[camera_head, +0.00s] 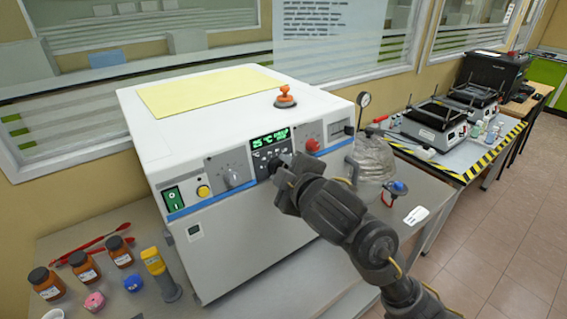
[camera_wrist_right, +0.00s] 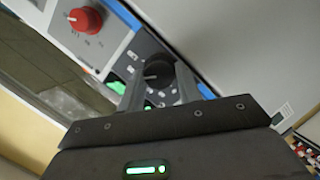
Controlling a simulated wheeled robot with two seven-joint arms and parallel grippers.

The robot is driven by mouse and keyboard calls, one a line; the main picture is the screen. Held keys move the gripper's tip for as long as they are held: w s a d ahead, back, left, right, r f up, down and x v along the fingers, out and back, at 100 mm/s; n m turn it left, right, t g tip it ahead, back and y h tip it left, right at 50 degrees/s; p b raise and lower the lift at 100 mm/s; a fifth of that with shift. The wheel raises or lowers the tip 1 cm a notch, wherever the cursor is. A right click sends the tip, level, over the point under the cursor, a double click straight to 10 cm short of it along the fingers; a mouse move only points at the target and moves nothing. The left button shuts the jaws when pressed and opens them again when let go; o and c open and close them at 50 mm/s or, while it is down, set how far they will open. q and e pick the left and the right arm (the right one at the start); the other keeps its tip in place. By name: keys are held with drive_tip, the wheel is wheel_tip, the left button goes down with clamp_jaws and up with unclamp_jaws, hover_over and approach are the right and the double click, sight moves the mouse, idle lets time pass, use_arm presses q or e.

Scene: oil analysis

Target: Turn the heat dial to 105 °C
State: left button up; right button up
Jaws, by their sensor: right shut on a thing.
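The white analysis machine (camera_head: 240,235) stands on the table with its control panel facing me. Its green display (camera_head: 270,140) reads about 25 °C; the other characters are too small to read surely. My right gripper (camera_head: 278,170) is at the panel just below the display. In the right wrist view the black dial (camera_wrist_right: 158,72) sits between the two fingers of this gripper (camera_wrist_right: 160,82), which is shut on it. In the head view the gripper mostly hides this dial. My left gripper is not in view.
A grey knob (camera_head: 232,177) is left of the display and a red knob (camera_head: 312,145) right of it; the red knob also shows in the wrist view (camera_wrist_right: 85,19). Brown bottles (camera_head: 85,268) stand at lower left. A glass vessel (camera_head: 372,160) is close right of my arm.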

drive_tip(key=shift+m+p, duration=0.35)
drive_tip(key=shift+m, duration=0.15)
drive_tip(key=o, duration=1)
drive_tip(key=p+v, duration=0.6)
drive_tip(key=v, duration=0.4)
drive_tip(key=shift+s+d+r, duration=0.15)
drive_tip(key=shift+s+r, duration=0.1)
drive_tip(key=shift+r, duration=0.05)
